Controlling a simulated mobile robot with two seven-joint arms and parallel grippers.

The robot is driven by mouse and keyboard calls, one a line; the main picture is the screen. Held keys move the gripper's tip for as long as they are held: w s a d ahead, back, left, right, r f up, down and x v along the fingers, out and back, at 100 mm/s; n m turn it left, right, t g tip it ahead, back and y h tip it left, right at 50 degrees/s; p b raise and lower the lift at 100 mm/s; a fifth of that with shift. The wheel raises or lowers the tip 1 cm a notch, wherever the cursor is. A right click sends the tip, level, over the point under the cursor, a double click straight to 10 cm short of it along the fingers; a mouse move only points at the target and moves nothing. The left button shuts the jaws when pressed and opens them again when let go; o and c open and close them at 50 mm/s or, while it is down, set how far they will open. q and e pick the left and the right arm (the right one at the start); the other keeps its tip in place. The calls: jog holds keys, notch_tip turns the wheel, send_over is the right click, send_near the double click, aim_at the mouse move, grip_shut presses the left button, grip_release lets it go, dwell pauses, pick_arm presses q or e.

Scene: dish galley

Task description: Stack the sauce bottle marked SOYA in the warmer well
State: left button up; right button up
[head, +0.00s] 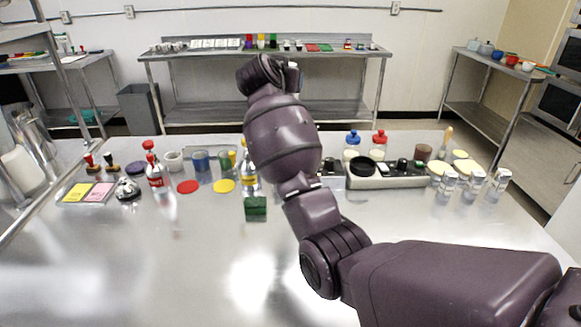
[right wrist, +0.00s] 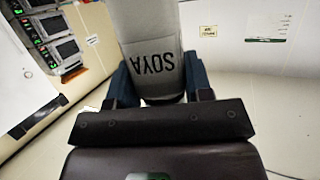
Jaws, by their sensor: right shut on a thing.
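The sauce bottle marked SOYA (right wrist: 152,35) is grey with dark letters, which read upside down in the right wrist view. My right gripper (right wrist: 156,82) is shut on it, with a blue-grey finger on each side. In the head view my right arm reaches up across the middle, and its hand (head: 270,76) is raised high above the table. The bottle is mostly or wholly hidden behind the hand there. The warmer (head: 388,181) is a pale box right of my arm, with a round dark well (head: 362,166) on its left and dark controls on its right. My left gripper is out of view.
Blue-capped (head: 353,138) and red-capped (head: 379,138) bottles stand behind the warmer. Glass shakers (head: 473,184) stand to its right. The front of the steel table (head: 150,265) is clear.

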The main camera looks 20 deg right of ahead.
notch_tip(320, 180, down, 19)
jog(key=b, duration=0.2)
jog(key=shift+f, duration=0.15)
dwell(0.3)
jog(key=o, duration=1.1)
jog(key=shift+b, duration=0.3)
jog(key=shift+c, duration=0.2)
jog(key=shift+s+a, duration=0.1)
